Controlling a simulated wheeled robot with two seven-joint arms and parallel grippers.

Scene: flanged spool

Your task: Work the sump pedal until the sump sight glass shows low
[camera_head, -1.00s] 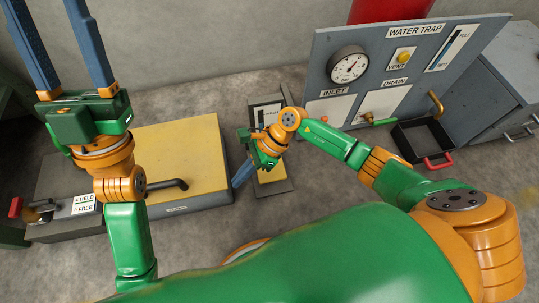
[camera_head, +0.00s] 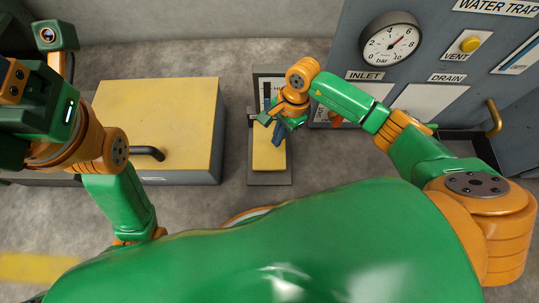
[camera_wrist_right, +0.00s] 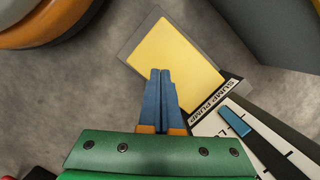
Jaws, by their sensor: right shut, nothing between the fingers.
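The sump pedal is a yellow pad on a grey base; its pad (camera_head: 268,158) shows in the head view and the pad also shows in the right wrist view (camera_wrist_right: 172,52). My right gripper (camera_head: 277,142) is shut and empty, its blue fingers pointing down over the pad; the wrist view (camera_wrist_right: 162,72) shows the fingertips together over it. I cannot tell whether they touch. The sump sight glass (camera_wrist_right: 256,142), beside the SUMP PUMP label, has a blue block in a dark slot; its level reading is unclear. My left gripper (camera_head: 25,115) is at the left edge, fingers out of frame.
A yellow-topped block (camera_head: 160,115) with a dark handle stands left of the pedal. The water trap panel (camera_head: 430,40), with a dial gauge (camera_head: 391,39) and a vent button (camera_head: 470,44), stands to the right. Bare floor lies between block and pedal.

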